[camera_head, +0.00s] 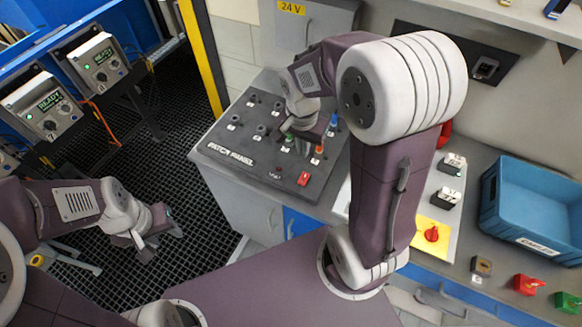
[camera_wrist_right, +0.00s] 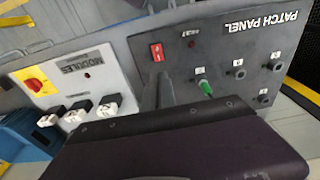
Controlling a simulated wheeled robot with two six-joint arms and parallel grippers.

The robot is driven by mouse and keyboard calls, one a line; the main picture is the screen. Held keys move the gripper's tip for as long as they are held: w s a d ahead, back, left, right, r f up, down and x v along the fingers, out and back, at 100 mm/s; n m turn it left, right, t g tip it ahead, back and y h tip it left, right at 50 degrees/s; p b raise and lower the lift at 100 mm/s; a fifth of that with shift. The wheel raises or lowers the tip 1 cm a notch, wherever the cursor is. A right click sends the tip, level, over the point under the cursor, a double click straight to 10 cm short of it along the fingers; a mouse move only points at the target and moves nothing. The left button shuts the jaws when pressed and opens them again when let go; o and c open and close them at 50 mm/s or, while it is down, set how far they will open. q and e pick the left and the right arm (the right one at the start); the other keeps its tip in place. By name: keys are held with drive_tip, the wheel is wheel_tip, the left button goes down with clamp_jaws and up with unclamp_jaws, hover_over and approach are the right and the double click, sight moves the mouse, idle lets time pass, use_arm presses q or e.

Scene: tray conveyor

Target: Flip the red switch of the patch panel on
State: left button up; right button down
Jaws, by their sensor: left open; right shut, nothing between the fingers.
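The patch panel (camera_head: 216,146) is a dark sloped box with sockets and coloured plugs on the bench. Its red rocker switch (camera_head: 304,178) sits at the near right corner. The switch (camera_wrist_right: 156,52) also shows in the right wrist view, just beyond my finger and apart from it. My right gripper (camera_head: 290,128) is over the panel among the plugs, shut and empty; its fingers (camera_wrist_right: 165,92) show in the wrist view. My left gripper (camera_head: 150,240) is open and empty, low at the left over the dark grating, away from the panel.
A green plug (camera_wrist_right: 205,88) stands close beside my right fingers; an orange-red plug (camera_head: 319,151) and a blue plug (camera_head: 334,121) are nearby. A modules panel (camera_wrist_right: 90,82) adjoins the patch panel. A blue bin (camera_head: 535,212) stands at the right.

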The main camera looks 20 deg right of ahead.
sight(305, 176)
drive_tip(key=shift+s+d+f, duration=0.1)
drive_tip(key=shift+d, duration=0.1)
drive_tip(key=f, duration=0.9)
drive_tip(key=w+d+f, duration=0.1)
drive_tip(key=f, duration=0.3)
drive_tip(key=shift+d+f, duration=0.1)
drive_tip(key=shift+f, duration=0.3)
